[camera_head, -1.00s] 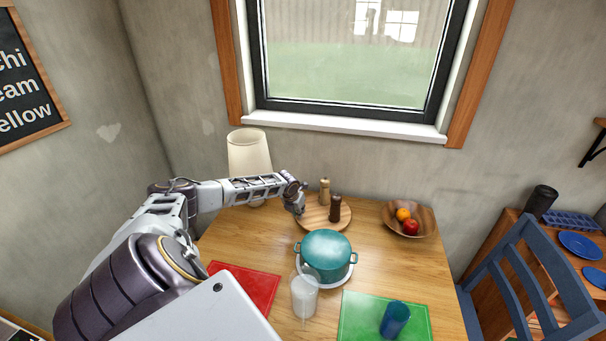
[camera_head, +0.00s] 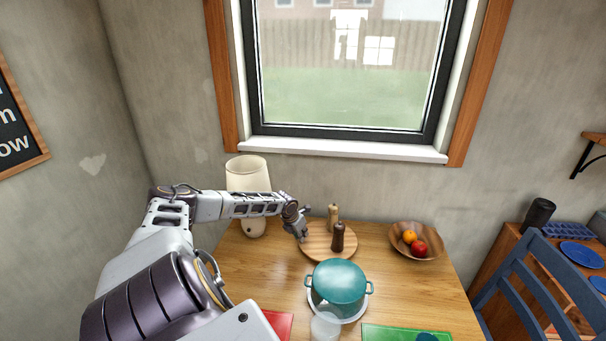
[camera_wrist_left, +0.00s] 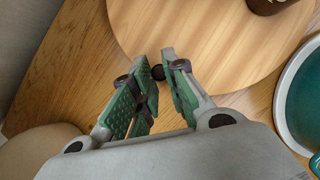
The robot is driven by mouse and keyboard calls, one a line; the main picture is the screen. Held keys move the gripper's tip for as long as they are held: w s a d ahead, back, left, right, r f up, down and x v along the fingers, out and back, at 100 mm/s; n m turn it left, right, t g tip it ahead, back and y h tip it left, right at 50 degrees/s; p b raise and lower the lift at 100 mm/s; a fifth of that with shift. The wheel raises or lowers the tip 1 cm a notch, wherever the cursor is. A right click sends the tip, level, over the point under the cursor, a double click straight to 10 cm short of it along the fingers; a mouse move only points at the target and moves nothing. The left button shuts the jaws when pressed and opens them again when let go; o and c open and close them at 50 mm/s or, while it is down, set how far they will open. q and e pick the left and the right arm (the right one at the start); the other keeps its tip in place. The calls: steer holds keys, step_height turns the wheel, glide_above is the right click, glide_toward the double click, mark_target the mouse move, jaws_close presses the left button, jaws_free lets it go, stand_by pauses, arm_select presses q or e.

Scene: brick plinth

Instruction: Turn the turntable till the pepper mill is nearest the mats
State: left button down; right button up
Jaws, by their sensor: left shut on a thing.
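The turntable (camera_head: 316,250) is a round light-wood board near the back of the table. A dark brown mill (camera_head: 338,238), probably the pepper mill, stands on its front right part. A pale wood mill (camera_head: 333,212) stands behind it. My left gripper (camera_head: 303,236) is at the turntable's left rim. In the left wrist view its fingers (camera_wrist_left: 157,66) are shut on a small dark knob (camera_wrist_left: 158,73) at the turntable's edge. The red mat (camera_head: 281,322) and green mat (camera_head: 390,332) lie at the front, partly cut off. My right gripper is out of view.
A teal lidded pot (camera_head: 339,281) stands close in front of the turntable, with a clear cup (camera_head: 325,327) before it. A fruit bowl (camera_head: 416,242) is to the right. A cream lamp (camera_head: 247,174) stands behind my left arm. Bare table lies between turntable and bowl.

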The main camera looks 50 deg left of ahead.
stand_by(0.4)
arm_select(q)
steer(key=c, duration=1.4)
jaws_free()
steer(key=shift+r, duration=0.15)
steer(key=shift+v, duration=5.8)
